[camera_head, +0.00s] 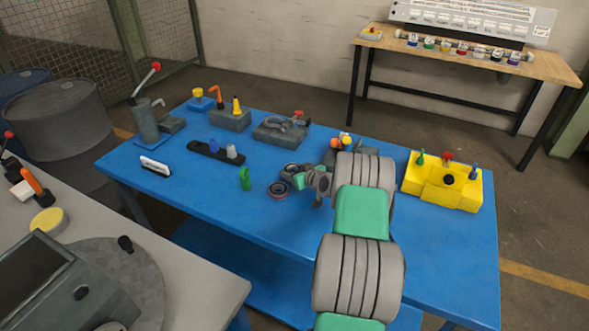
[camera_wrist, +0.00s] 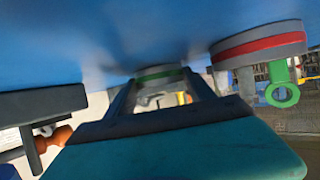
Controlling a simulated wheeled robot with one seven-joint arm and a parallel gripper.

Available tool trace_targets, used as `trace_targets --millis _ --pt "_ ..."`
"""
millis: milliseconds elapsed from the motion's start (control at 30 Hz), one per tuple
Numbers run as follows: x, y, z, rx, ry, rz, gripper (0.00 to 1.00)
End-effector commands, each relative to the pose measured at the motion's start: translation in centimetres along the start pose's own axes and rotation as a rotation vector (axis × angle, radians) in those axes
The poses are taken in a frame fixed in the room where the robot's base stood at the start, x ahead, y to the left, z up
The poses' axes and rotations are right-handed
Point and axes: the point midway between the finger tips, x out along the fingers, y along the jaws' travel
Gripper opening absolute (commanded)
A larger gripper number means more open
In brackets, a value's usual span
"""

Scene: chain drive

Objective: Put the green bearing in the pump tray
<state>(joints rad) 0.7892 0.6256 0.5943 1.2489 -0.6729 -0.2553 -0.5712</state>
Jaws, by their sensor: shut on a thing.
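The green bearing, a grey ring with a green band, is between the fingers of my gripper in the wrist view (camera_wrist: 158,74). My gripper (camera_wrist: 160,88) is shut on it, close over the blue table. In the head view my gripper (camera_head: 296,176) is low over the table's middle, and the bearing is mostly hidden there. I cannot tell whether it touches the table. A red-banded bearing (camera_head: 278,190) lies just beside it, also in the wrist view (camera_wrist: 258,45). I cannot tell which object is the pump tray; a hand pump with a red-knobbed lever (camera_head: 147,122) stands at the far left.
A green ring-ended part (camera_head: 245,179) stands left of the red-banded bearing. A yellow block (camera_head: 441,187) is right.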

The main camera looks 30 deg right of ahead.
Motion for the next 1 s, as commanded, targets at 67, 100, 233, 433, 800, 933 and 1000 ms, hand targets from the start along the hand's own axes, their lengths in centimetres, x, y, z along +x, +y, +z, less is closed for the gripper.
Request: trace_targets --millis 67,100,233,433,800,933,1000 --pt "0.0 0.0 -0.2 -0.002 0.004 0.001 0.03" --pt "0.0 0.0 -0.2 -0.002 0.004 0.0 0.03" --pt "0.1 0.0 0.1 -0.001 0.003 0.0 0.03" --pt "0.1 0.0 0.1 0.0 0.001 -0.001 0.74" --pt "0.0 0.0 0.0 0.0 0.0 0.0 0.84" --pt "-1.0 0.1 -0.1 0.0 0.001 0.001 0.84" --pt "-2.4 0.2 -0.1 0.002 0.002 0.002 0.84"
